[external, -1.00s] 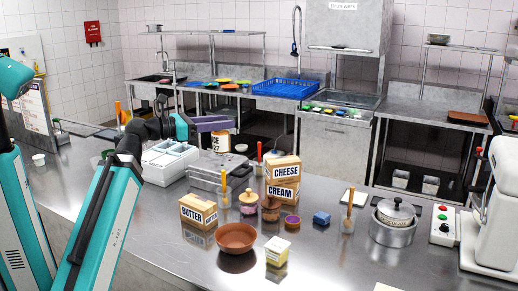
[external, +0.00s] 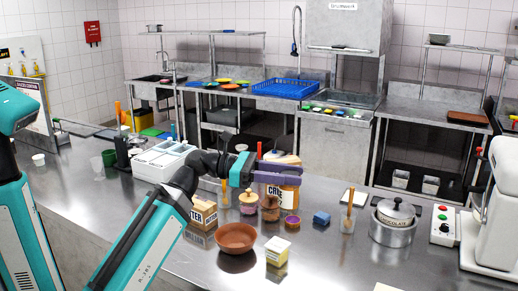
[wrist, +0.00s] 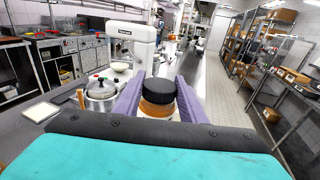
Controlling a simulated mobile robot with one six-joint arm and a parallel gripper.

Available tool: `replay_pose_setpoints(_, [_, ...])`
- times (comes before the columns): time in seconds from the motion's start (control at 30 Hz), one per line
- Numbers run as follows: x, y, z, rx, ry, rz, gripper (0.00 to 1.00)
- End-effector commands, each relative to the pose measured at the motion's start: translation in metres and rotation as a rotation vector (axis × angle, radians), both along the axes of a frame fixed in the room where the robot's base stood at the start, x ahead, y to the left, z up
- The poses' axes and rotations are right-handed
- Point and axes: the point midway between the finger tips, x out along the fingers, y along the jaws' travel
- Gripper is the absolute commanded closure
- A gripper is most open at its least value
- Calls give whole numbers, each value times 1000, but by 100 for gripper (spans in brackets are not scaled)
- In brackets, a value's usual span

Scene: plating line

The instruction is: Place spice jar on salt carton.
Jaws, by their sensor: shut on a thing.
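The spice jar (wrist: 158,107), with a black lid and orange body, is between the purple fingers of my gripper (wrist: 157,88) in the wrist view. The fingers press on its sides. I cannot tell whether the jar touches a carton. No label reading salt is legible. A small pale yellow and white carton (external: 277,252) stands on the counter at the front, apart from my gripper.
A brown bowl (external: 235,238) stands left of the small carton. A butter carton (external: 203,218) is partly behind my arm. The front right counter is mostly clear.

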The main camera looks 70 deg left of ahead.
Motion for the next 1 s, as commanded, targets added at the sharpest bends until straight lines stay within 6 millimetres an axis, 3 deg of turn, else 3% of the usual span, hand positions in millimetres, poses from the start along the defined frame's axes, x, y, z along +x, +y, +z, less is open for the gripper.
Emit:
replay_pose_setpoints(0.5, [30,-124,-49,-1,0,-245,96])
replay_pose_setpoints(1.0, [40,-231,-92,-2,-1,-429,96])
